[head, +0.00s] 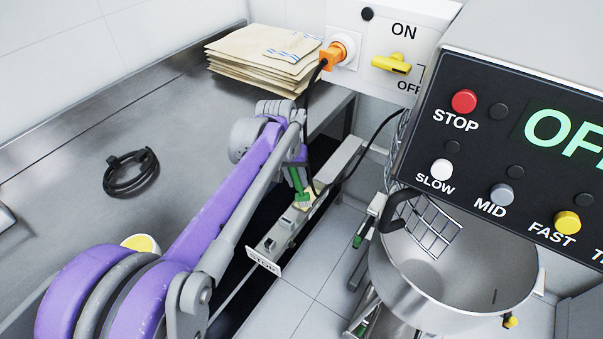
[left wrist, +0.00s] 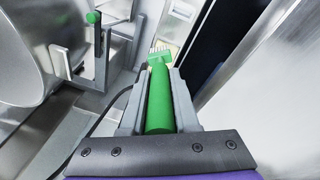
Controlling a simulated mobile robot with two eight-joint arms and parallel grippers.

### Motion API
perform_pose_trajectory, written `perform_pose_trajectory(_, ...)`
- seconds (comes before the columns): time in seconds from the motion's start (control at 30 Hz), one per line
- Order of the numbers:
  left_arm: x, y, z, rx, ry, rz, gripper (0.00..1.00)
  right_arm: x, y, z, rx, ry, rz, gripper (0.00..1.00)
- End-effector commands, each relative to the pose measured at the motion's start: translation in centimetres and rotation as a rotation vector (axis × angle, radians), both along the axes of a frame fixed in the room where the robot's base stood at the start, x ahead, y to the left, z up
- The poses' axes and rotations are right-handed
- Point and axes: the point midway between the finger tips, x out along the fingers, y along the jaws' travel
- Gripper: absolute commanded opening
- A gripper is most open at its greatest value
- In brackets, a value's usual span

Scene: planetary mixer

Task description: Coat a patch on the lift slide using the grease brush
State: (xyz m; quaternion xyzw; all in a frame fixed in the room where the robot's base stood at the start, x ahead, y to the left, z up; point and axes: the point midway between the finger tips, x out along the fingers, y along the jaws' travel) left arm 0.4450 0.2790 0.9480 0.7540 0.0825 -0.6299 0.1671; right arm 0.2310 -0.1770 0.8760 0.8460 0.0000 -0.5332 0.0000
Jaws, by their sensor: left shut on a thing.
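My left gripper (head: 297,172) is shut on the green grease brush (head: 301,187), over the gap between the bench and the mixer. In the left wrist view the green handle (left wrist: 159,100) lies between the two grey fingers of my left gripper (left wrist: 160,88), with the pale bristles (left wrist: 159,46) pointing away. In the head view the brush points down, its tip close above a pale narrow ledge; I cannot tell whether it touches. I cannot make out the lift slide or any grease patch for certain. My right gripper is not in view.
The steel mixing bowl (head: 455,275) with a wire guard (head: 432,228) stands at right, below the black control panel (head: 510,150) reading OFF. Paper sacks (head: 262,58) and a coiled black cable (head: 131,174) lie on the bench.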

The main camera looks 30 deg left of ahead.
Motion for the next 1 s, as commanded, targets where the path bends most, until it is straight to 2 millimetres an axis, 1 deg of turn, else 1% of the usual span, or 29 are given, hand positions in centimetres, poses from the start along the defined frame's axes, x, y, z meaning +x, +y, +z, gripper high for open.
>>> perform_pose_trajectory(0.17, -0.5, 0.1, 0.0, 0.000, 0.000, 0.000, 0.00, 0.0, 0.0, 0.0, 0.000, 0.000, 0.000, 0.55)
perform_pose_trajectory(0.6, -4.0, 0.3, 0.0, -0.001, -0.001, 0.001, 0.00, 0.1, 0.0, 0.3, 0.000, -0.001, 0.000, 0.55)
perform_pose_trajectory(1.0, -4.3, 0.3, 0.0, -0.001, -0.001, 0.000, 0.00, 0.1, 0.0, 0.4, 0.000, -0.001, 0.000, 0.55)
